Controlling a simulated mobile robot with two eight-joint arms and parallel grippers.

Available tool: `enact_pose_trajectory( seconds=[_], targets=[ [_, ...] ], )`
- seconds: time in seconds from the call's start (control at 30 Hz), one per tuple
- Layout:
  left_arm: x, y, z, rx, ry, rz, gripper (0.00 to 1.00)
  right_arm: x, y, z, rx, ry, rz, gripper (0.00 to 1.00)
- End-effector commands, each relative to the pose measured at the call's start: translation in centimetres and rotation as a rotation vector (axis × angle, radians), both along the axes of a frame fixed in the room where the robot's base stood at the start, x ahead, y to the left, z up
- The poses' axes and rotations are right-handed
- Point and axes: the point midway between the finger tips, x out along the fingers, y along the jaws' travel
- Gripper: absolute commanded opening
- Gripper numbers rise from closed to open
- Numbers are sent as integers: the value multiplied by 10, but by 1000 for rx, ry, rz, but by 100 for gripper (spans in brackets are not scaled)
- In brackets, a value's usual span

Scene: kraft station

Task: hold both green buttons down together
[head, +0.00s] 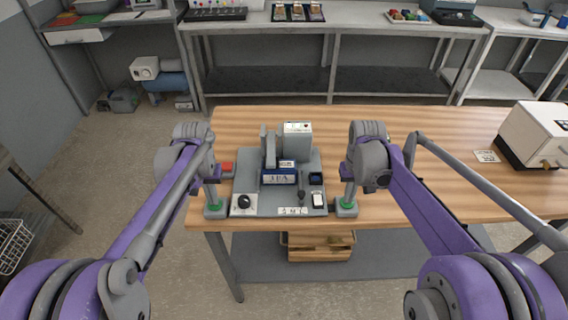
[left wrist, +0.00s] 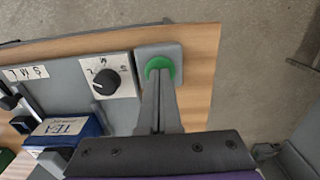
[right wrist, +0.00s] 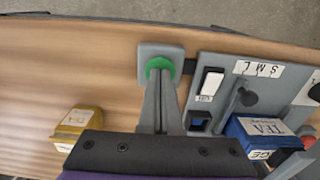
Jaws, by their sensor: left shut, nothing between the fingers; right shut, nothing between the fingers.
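Two green buttons sit in grey housings at the front corners of a grey machine plate. The left green button (head: 213,207) shows under my left gripper (head: 212,199); in the left wrist view the button (left wrist: 160,65) is at the tips of the shut fingers. The right green button (head: 347,204) is under my right gripper (head: 347,197); in the right wrist view the button (right wrist: 160,65) is at those shut fingertips. Both grippers are empty and point down at their buttons. Whether either button is pressed in cannot be told.
Between the buttons stands the machine plate (head: 268,205) with a blue TEA box (head: 280,177), a black dial (head: 243,202) and a white switch (head: 318,200). A yellow TEA box (right wrist: 82,117) lies on the wooden table. A white machine (head: 535,135) stands far right.

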Motion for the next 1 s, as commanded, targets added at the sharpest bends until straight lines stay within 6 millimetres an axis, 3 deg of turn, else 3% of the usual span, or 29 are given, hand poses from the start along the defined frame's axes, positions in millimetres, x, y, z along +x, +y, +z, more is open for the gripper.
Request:
enact_pose_trajectory(
  seconds=[0.37,1.0],
  targets=[
    [0,0,-1,0,1,0,0,0,0,1,0,1,0,0],
    [0,0,0,0,0,0,0,0,0,52,0,0,0,0]
  ],
)
